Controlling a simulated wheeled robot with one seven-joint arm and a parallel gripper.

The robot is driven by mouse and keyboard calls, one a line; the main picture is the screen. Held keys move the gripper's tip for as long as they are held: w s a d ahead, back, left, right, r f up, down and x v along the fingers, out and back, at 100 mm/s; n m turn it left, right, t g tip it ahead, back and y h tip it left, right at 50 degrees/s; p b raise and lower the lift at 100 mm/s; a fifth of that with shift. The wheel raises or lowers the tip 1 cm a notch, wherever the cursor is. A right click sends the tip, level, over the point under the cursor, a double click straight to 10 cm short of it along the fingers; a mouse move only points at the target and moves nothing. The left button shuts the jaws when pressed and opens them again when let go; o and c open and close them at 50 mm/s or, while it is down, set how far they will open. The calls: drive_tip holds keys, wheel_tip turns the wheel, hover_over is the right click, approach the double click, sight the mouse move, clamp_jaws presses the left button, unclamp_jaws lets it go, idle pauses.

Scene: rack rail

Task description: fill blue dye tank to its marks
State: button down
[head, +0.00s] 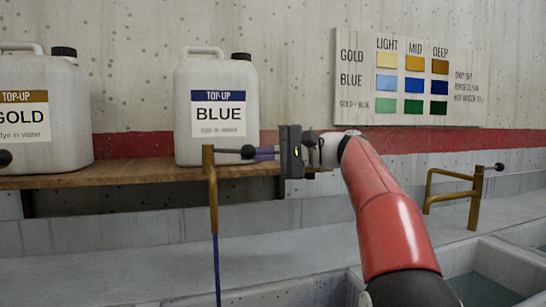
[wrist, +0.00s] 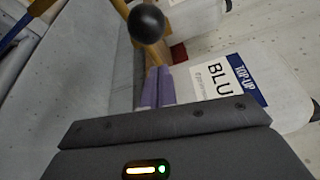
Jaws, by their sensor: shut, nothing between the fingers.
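The white BLUE top-up jug (head: 216,82) stands on the wooden shelf. In front of it is a brass tap (head: 211,185) with a lever ending in a black knob (head: 248,152), pointing right. A thin blue stream (head: 217,268) runs down below the tap's spout; where it lands is out of view. My gripper (head: 264,153) is shut and empty, its purple fingers pointing at the knob. In the wrist view the fingertips (wrist: 158,72) are just short of the knob (wrist: 146,22); I cannot tell if they touch. The blue tank's marks are not visible.
The GOLD jug (head: 40,95) stands at the left on the shelf (head: 120,175). Another brass tap (head: 474,200) with a black-knobbed lever is at the right, near a concrete tank with liquid (head: 482,287). A colour chart (head: 410,80) hangs on the wall.

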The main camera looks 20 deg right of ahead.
sight(251, 158)
drive_tip(key=shift+s+r, duration=0.2)
drive_tip(key=shift+s, duration=0.55)
drive_tip(key=shift+s+r, duration=0.15)
drive_tip(key=shift+s, duration=0.6)
drive_tip(key=shift+b, duration=0.3)
drive_tip(key=shift+s+m+t+b, duration=0.3)
drive_tip(key=shift+t+b, duration=0.05)
drive_tip(key=shift+t, duration=0.05)
drive_tip(key=shift+s+a+t+h, duration=0.1)
drive_tip(key=shift+t+h, duration=0.2)
drive_tip(key=s+a+m+t+h+b, duration=0.1)
drive_tip(key=t+b, duration=0.1)
drive_tip(key=s+m+t+h+b, duration=0.1)
drive_tip(key=m+t+b, duration=0.1)
drive_tip(key=shift+s+a+f+h, duration=0.15)
drive_tip(key=shift+s+a+h, duration=0.25)
drive_tip(key=s+a+m+t+h, duration=0.1)
drive_tip(key=h, duration=0.1)
drive_tip(key=s+a+m+t+h+b, duration=0.1)
drive_tip(key=m+t, duration=0.1)
drive_tip(key=shift+s+a+m+h, duration=0.1)
drive_tip(key=shift+a+m+h, duration=0.2)
drive_tip(key=shift+a+h, duration=0.1)
drive_tip(key=shift+a+r, duration=0.1)
drive_tip(key=shift+r, duration=0.1)
